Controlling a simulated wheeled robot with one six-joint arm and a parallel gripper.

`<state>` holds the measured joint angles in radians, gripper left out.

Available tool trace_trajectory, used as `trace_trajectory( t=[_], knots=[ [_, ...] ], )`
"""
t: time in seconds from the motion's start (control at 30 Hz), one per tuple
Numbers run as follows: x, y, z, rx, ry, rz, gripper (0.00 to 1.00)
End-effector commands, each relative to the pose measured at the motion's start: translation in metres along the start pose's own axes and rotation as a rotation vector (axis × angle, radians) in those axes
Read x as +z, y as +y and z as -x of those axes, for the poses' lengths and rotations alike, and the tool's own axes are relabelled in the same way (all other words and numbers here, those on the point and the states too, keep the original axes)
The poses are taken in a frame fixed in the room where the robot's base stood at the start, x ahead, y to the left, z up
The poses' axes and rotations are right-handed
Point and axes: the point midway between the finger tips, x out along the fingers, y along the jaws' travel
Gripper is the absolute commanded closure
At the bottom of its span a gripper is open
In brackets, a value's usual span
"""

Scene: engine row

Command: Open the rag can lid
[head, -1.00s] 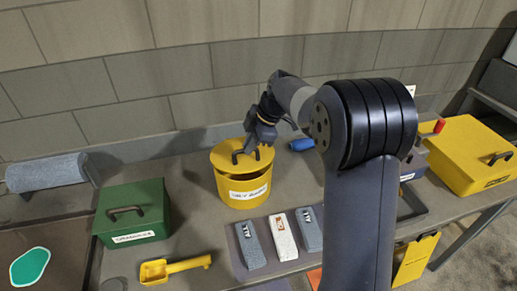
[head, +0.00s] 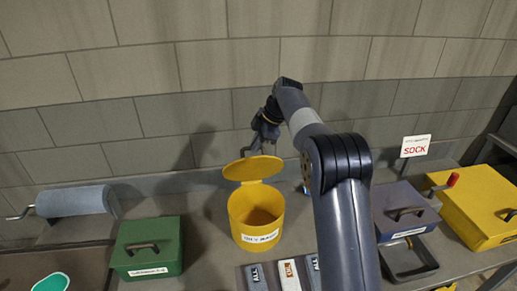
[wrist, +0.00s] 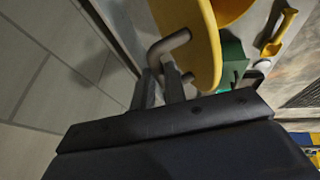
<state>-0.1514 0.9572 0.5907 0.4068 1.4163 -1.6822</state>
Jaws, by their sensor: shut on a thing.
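The yellow rag can (head: 241,217) stands on the bench with a white label on its front. Its round yellow lid (head: 254,168) is swung up at the back, and the can's mouth is uncovered. My gripper (head: 256,150) is behind and above the can, at the lid's far side. In the wrist view my gripper (wrist: 160,85) is shut on the grey lid handle (wrist: 168,46), with the yellow lid (wrist: 195,30) beside it. The inside of the can is partly in shadow.
A green box (head: 148,246) stands left of the can, and a grey roll (head: 75,201) lies further left. Labelled blocks (head: 289,275) lie in front. A purple-grey box (head: 403,211) and a yellow box (head: 480,208) stand to the right. The wall is close behind.

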Motion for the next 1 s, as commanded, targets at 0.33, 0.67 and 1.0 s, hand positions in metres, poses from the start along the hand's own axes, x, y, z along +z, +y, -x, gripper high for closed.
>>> trace_trajectory(
  t=[0.33,0.67,1.0],
  knots=[
    [0.006,0.019,-0.012,-0.02,-0.004,-0.004,1.0],
    [0.007,0.034,-0.015,-0.023,-0.004,-0.005,1.0],
    [0.007,0.04,-0.016,-0.025,-0.004,-0.006,1.0]
  ],
)
